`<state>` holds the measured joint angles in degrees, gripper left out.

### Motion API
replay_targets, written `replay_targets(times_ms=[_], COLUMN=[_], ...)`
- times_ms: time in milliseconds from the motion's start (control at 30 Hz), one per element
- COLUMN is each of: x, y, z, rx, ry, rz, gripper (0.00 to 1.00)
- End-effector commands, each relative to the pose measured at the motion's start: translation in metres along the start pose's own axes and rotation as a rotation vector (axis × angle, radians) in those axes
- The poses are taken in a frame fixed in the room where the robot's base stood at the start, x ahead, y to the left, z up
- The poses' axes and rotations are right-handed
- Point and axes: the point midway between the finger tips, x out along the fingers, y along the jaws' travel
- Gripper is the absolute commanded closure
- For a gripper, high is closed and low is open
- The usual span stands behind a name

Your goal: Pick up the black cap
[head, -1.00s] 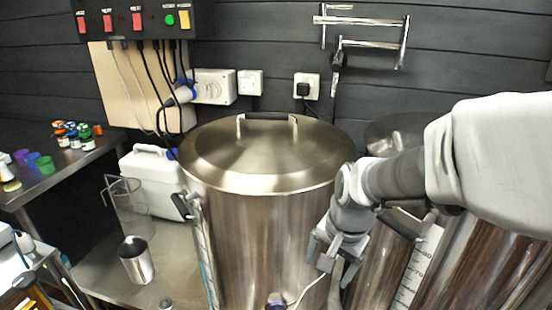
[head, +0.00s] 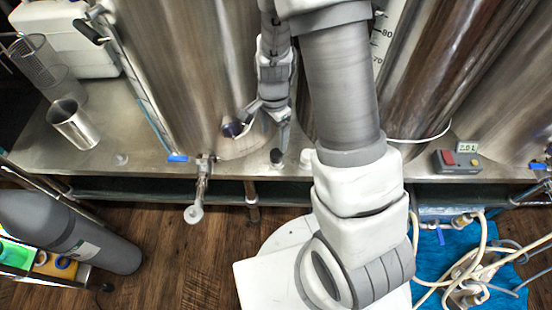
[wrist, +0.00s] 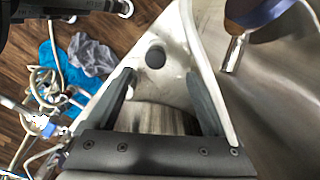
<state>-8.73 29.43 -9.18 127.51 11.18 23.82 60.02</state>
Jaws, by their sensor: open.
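The black cap (head: 277,156) is a small dark round thing standing on the steel bench near its front edge, in front of the big steel vessel. In the wrist view it shows as a dark disc (wrist: 155,56) beyond my fingertips, between their lines. My gripper (head: 271,120) points down above and just behind the cap in the head view. Its two fingers stand apart with nothing between them, as the wrist view (wrist: 161,76) also shows. The cap appears apart from both fingers.
A small white thing (head: 306,157) stands right of the cap. A steel cup (head: 74,124) is left; a control box (head: 457,161) is right. Hoses (head: 470,270) lie on the floor.

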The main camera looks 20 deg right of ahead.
Motion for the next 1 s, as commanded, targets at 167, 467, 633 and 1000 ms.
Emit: replay_targets(times_ms=[167,467,633,1000], x=[0.037,0.053,0.076,0.098], y=[0.001,0.002,0.007,0.007], z=[0.0,-0.001,-0.002,-0.002], rx=[0.0,-0.001,0.0,-0.001], ry=[-0.001,0.0,-0.001,0.0], rz=[0.001,0.0,0.001,-0.001], gripper=[0.14,0.14,0.14,0.14])
